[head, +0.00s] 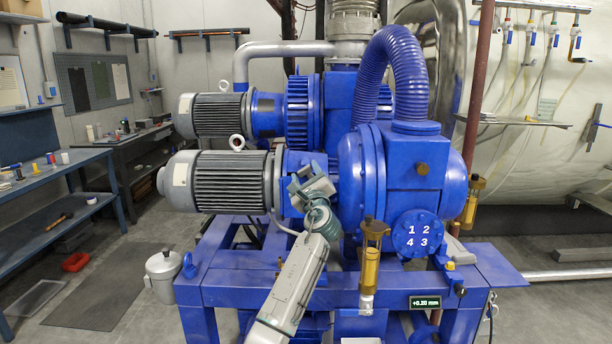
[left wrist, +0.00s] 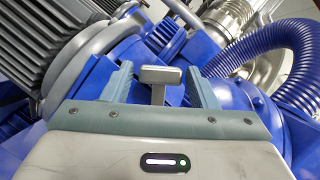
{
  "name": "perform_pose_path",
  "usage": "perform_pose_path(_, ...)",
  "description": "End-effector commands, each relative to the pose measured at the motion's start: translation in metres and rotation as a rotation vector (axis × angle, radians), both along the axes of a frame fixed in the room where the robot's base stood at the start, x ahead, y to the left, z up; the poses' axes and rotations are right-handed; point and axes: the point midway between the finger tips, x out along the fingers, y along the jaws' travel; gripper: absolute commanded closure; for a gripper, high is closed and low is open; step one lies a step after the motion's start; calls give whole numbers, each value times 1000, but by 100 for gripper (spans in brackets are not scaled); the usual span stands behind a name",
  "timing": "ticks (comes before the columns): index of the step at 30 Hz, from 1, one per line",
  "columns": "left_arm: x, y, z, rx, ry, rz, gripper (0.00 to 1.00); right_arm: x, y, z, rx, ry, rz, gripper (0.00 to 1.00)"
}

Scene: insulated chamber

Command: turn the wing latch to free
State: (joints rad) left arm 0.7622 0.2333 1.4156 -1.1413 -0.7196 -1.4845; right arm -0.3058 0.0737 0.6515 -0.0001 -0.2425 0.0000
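The wing latch (left wrist: 160,75) is a grey T-shaped piece with a flat bar on a stem, in the middle of the left wrist view. My left gripper (left wrist: 160,88) is open, with one teal finger on each side of the latch. A narrow gap shows between the bar and each finger, so it does not look gripped. In the head view my left gripper (head: 309,183) is at the blue housing between the lower grey motor and the big round blue casing. There I cannot clearly tell the latch from the fingers. My right gripper is not in view.
The lower grey motor (head: 228,182) is left of my gripper, and the round blue casing (head: 370,185) is close on its right. A ribbed blue hose (head: 404,75) arches above. An amber-bodied fitting (head: 371,255) stands on the blue frame (head: 480,275), right of my forearm.

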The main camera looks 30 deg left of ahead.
Motion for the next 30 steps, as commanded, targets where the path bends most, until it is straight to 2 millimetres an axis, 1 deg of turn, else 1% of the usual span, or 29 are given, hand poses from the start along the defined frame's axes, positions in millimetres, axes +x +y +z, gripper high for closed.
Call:
perform_pose_path(1, 0, 0, 0, 0, 0, 0, 58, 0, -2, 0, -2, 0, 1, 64)
perform_pose_path(3, 0, 0, 0, 0, 0, 0, 72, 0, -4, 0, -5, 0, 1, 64)
perform_pose_path(5, 0, 0, 0, 0, 0, 0, 83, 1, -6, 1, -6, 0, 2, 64)
perform_pose_path(11, 0, 0, 0, -7, -5, 0, 83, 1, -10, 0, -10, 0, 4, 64)
perform_pose_path(17, 0, -1, -1, -58, -36, 0, 83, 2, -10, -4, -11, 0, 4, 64)
perform_pose_path(23, 1, -2, -1, -173, -107, -1, 83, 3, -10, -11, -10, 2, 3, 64)
perform_pose_path(30, 1, -2, 0, -361, -220, 0, 83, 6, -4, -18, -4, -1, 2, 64)
